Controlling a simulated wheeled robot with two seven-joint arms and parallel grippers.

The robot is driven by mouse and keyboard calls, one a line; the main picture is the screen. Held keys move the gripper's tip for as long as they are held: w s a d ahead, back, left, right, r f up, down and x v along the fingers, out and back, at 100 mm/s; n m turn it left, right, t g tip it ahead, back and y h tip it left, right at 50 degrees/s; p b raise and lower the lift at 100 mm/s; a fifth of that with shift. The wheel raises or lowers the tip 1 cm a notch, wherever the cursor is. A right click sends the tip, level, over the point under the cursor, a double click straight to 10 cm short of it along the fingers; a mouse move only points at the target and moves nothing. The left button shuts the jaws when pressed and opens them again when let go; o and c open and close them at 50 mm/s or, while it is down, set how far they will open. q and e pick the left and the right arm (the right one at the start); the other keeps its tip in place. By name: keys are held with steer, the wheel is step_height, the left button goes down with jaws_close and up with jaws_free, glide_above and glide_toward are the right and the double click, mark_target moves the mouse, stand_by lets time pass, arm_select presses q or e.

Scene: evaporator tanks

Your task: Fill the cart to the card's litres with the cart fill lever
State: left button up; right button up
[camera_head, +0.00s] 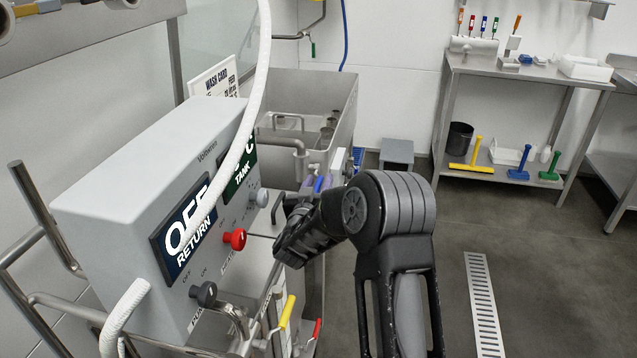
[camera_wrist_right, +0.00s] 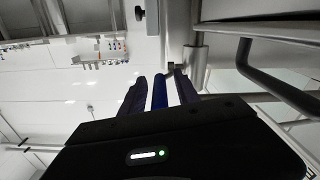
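A blue lever handle (camera_head: 319,184) shows beside the tank, at the tip of my right gripper (camera_head: 318,187). In the right wrist view the blue handle (camera_wrist_right: 160,93) lies between the two dark fingers of the right gripper (camera_wrist_right: 160,95), with narrow gaps showing on its sides. It joins a metal fitting near the fingertips. The wash card (camera_head: 214,80) stands behind the control box; its litres are too small and partly covered to read. A yellow lever (camera_head: 287,311) and a red lever (camera_head: 317,329) sit lower, below the box. My left gripper is not in view.
The grey control box (camera_head: 130,150) has a display reading OFF RETURN (camera_head: 190,232), a red knob (camera_head: 235,239) and a black knob (camera_head: 204,294). A white hose (camera_head: 252,100) crosses in front. A steel tank (camera_head: 340,105) stands behind the gripper.

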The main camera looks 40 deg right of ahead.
steer(key=shift+c, duration=0.4)
steer(key=c, duration=0.7)
jaws_close()
steer(key=shift+d, duration=0.15)
